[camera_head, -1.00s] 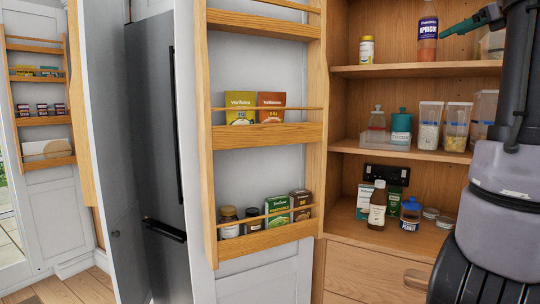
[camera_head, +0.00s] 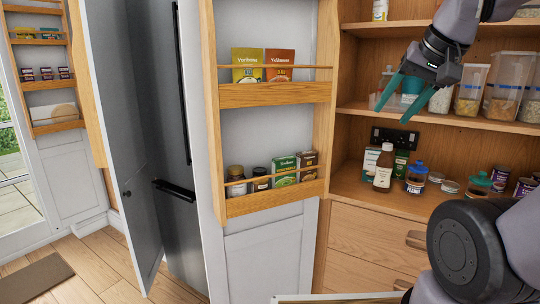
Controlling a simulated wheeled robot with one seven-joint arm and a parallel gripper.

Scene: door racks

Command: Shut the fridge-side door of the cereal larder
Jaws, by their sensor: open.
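The cereal larder (camera_head: 345,160) is an open wooden cupboard with shelves, at the right. Its fridge-side door (camera_head: 268,265) stands wide open at the centre, its inner face towards me, between the shelves and the grey fridge (camera_head: 165,125). My gripper (camera_head: 390,116), with teal fingers, is open and empty. It appears in front of the larder shelves, right of the door and apart from it. The door's outer face is hidden.
Jars, bottles and clear tubs (camera_head: 473,90) fill the larder shelves. A grey panelled door (camera_head: 118,130) stands ajar left of the fridge. Another racked door (camera_head: 70,165) is at far left. Wooden floor (camera_head: 100,270) shows at lower left; a pale edge (camera_head: 335,298) shows at the bottom.

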